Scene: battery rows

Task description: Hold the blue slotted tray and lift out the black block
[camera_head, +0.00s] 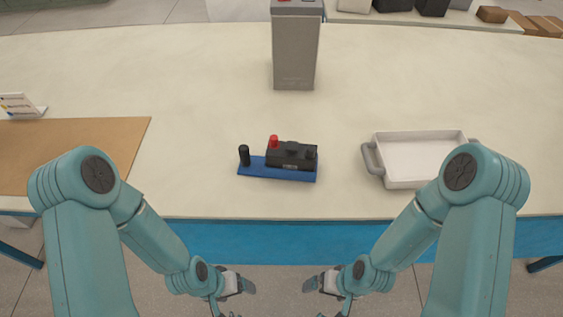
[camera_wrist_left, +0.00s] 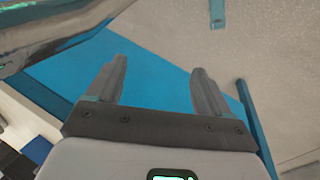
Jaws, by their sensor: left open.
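The blue slotted tray (camera_head: 264,170) lies on the table near its front edge, in the middle of the head view. The black block (camera_head: 291,155) sits on the tray's right part. A red knob (camera_head: 273,141) stands at the block's left end, and a black post (camera_head: 244,155) stands at the tray's left end. My left gripper (camera_head: 243,300) is open and empty, below and in front of the table edge. Its two spread fingers also show in the left wrist view (camera_wrist_left: 158,80). My right gripper (camera_head: 315,300) is also in front of the edge, apart from the tray, with its fingers spread and empty.
A white bin with grey handles (camera_head: 425,183) stands to the right of the tray. A tall grey box (camera_head: 294,55) stands behind it.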

